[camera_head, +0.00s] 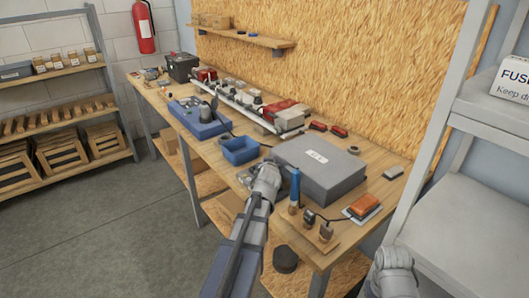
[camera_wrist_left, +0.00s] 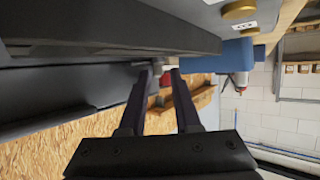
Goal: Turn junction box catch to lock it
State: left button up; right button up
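The junction box (camera_head: 318,168) is a closed grey box with a white label on its lid, on the workbench. In the left wrist view its dark grey side (camera_wrist_left: 60,85) fills the upper left. My left gripper reaches the box's front left edge in the head view, where its fingers are hidden behind the wrist. In the left wrist view the left gripper (camera_wrist_left: 159,72) has two dark fingers with a gap between them. Their tips are close to the box's side near a small grey part, probably the catch (camera_wrist_left: 149,66); contact is unclear. Only part of my right arm shows; its fingers do not.
A blue bin (camera_head: 240,150) stands left of the box. A grey shelf frame (camera_head: 440,130) rises at the right. The floor at left is clear.

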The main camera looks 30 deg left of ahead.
pick_arm(q)
jog(key=shift+s+a+f+m+t+h, duration=0.1)
jog(key=shift+a+m+t+h, duration=0.15)
jog(key=shift+m+h, duration=0.3)
jog(key=shift+a+m+t+h, duration=0.1)
jog(key=shift+m+t+h, duration=0.15)
jog(key=shift+m+h, duration=0.3)
